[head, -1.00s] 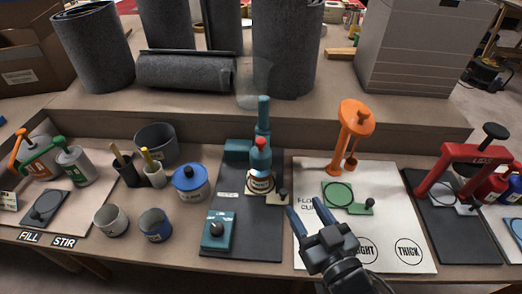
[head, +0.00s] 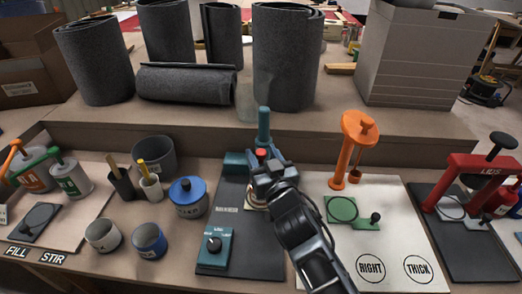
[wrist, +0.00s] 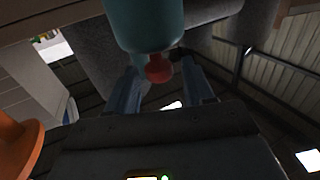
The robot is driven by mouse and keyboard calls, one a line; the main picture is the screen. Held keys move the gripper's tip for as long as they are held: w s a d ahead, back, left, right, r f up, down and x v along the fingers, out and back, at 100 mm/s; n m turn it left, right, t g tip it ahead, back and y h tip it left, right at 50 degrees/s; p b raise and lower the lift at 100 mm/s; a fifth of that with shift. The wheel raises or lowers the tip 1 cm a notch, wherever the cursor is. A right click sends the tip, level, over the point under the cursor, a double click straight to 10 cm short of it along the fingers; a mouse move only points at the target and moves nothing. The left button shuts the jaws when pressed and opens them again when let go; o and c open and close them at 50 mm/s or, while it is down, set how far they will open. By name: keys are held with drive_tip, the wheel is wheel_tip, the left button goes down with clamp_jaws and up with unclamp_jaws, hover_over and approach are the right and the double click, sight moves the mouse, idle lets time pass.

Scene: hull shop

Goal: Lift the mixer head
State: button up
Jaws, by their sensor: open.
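The teal mixer (head: 263,124) stands on a dark base plate (head: 238,262) in the middle of the bench. Its head, a teal rounded body with a red knob, is mostly hidden behind my gripper (head: 264,164) in the head view; a bit of red (head: 261,153) shows just above it. In the wrist view the teal head (wrist: 145,22) hangs at the top, with the red knob (wrist: 158,68) below it. My gripper (wrist: 161,84) is open, its fingers to either side of the red knob, and nothing shows clamped. I cannot tell whether they touch it.
A blue-lidded pot (head: 188,197) and cups stand left. An orange stand (head: 352,150) and green plate (head: 342,208) are close on the right, then a red press (head: 480,170). Grey rolls stand behind.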

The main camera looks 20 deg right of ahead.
drive_tip(key=shift+w, duration=0.85)
drive_tip(key=shift+c, duration=0.4)
clamp_jaws()
drive_tip(key=shift+r, duration=0.1)
